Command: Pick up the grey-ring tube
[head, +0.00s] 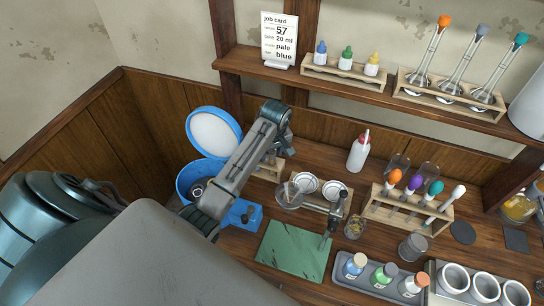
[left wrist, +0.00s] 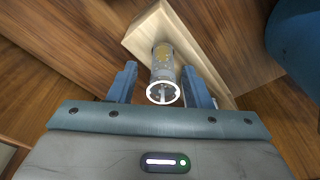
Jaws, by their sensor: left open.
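In the left wrist view, a tube with a pale whitish-grey ring (left wrist: 163,94) around its open top stands in a light wooden block (left wrist: 150,32). Its body is clear with yellowish marks. My left gripper (left wrist: 160,78) is open, with one blue finger on each side of the tube; I cannot tell whether they touch it. The tube is largely hidden there. My right gripper is out of view.
A blue bin (head: 186,180) with its lid up stands left of the block. Small dishes (head: 305,183) sit to its right, and a green mat (head: 292,250) lies in front. A shelf (head: 300,78) runs above.

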